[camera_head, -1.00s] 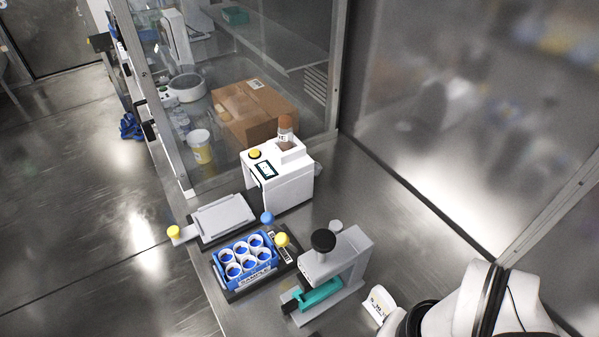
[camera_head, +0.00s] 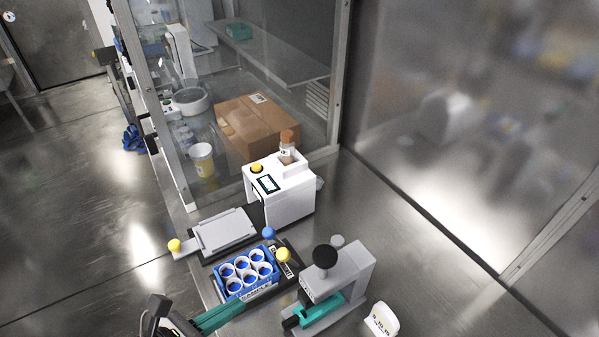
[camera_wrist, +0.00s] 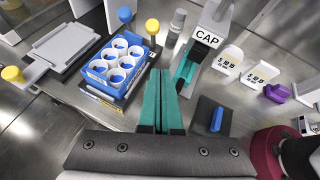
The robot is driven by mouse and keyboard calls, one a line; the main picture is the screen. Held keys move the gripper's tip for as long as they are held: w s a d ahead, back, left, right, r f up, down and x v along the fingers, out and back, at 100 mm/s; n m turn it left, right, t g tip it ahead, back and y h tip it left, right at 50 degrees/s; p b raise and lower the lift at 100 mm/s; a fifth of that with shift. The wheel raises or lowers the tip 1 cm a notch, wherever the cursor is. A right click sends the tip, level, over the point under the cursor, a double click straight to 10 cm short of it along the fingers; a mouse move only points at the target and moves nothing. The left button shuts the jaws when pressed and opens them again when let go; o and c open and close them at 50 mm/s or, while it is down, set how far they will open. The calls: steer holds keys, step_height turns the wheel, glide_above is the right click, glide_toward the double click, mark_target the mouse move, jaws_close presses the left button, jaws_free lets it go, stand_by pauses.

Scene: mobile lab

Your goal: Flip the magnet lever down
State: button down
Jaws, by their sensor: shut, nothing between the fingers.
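A blue rack (camera_head: 235,283) of white, blue-centred tubes sits on a dark base; it also shows in the wrist view (camera_wrist: 100,88). Behind its right end stand a blue ball knob (camera_head: 268,232) and a yellow ball knob (camera_head: 283,255). They show in the wrist view as the blue knob (camera_wrist: 124,14) and yellow knob (camera_wrist: 152,26), both raised. I cannot tell for certain which one is the magnet lever. My gripper (camera_head: 238,306) is at the rack's near side, its teal fingers together and empty. In the wrist view the fingers (camera_wrist: 160,75) point beside the rack's right side, apart from the knobs.
A grey plate device (camera_head: 225,230) with a yellow knob (camera_head: 174,245) stands left of the rack. A grey capper (camera_head: 340,275) with a black knob stands to the right. A white machine (camera_head: 280,195) stands behind. A dark pad with a blue tab (camera_wrist: 217,118) lies right of my fingers.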

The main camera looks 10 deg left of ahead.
steer(key=shift+s+a+f+n+t+y, duration=0.15)
steer(key=shift+s+a+n+y, duration=0.1)
steer(key=shift+a, duration=0.1)
steer(key=shift+s+a+f+n+t+y, duration=0.1)
steer(key=shift+a+n+t+y, duration=0.05)
steer(key=shift+a+n, duration=0.15)
steer(key=shift+w, duration=0.1)
glide_toward(282, 261)
steer(key=w+d+f, duration=0.1)
steer(key=w+f, duration=0.3)
steer(key=shift+w+d+r, duration=0.15)
steer(key=shift+w+d, duration=0.15)
steer(key=shift+w, duration=0.15)
